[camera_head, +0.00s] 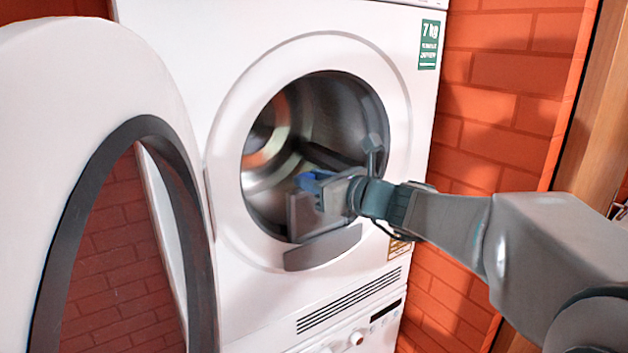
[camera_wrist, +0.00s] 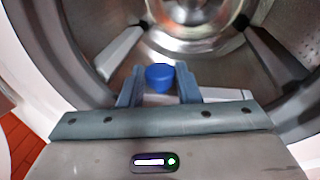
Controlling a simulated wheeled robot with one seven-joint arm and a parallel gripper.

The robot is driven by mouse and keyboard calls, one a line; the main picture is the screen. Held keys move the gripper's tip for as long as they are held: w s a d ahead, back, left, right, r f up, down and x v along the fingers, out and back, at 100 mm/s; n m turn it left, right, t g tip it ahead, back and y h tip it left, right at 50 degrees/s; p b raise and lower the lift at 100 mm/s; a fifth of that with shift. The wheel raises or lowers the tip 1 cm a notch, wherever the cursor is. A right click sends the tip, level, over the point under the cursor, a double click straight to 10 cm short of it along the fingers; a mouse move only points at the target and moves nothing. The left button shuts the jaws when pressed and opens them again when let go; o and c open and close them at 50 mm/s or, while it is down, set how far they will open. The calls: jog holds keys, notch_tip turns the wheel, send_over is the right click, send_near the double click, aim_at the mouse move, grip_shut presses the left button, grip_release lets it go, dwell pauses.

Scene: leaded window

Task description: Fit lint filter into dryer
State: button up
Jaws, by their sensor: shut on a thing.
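The white dryer (camera_head: 175,30) stands with its round drum opening (camera_head: 335,105) facing me. My gripper (camera_head: 312,184) is at the lower part of that opening. In the wrist view my gripper (camera_wrist: 159,74) has its two fingers on either side of a rounded blue piece (camera_wrist: 159,80), shut on it. This looks like the lint filter's grip; the rest of the filter is hidden or hard to make out. A dark grey curved panel (camera_head: 325,250) sits at the opening's lower rim, just below my gripper. I cannot tell whether the held piece touches the dryer.
The dryer's open door (camera_head: 95,80) fills the left side. A red brick wall (camera_head: 510,70) and a wooden frame (camera_head: 583,120) are at the right. Inside the metal drum, raised paddles (camera_wrist: 120,52) stand out from the wall. The drum looks empty.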

aim_at(310, 216)
jog(key=shift+f, duration=0.15)
jog(key=shift+f+b, duration=0.35)
jog(key=shift+b, duration=0.1)
jog(key=shift+f+b, duration=2.05)
jog(key=shift+s+d+f+b, duration=0.15)
jog(key=shift+s+f+b, duration=0.05)
jog(key=shift+f+b, duration=0.6)
jog(key=shift+o, duration=0.2)
jog(key=shift+s+d+f+b, duration=0.1)
jog(key=shift+f+b, duration=0.2)
jog(key=shift+b, duration=0.05)
jog(key=shift+s+f+b, duration=0.1)
jog(key=shift+f+b, duration=0.4)
jog(key=shift+b, duration=0.05)
jog(key=shift+c, duration=0.2)
jog(key=o, duration=1.1)
jog(key=shift+r, duration=0.1)
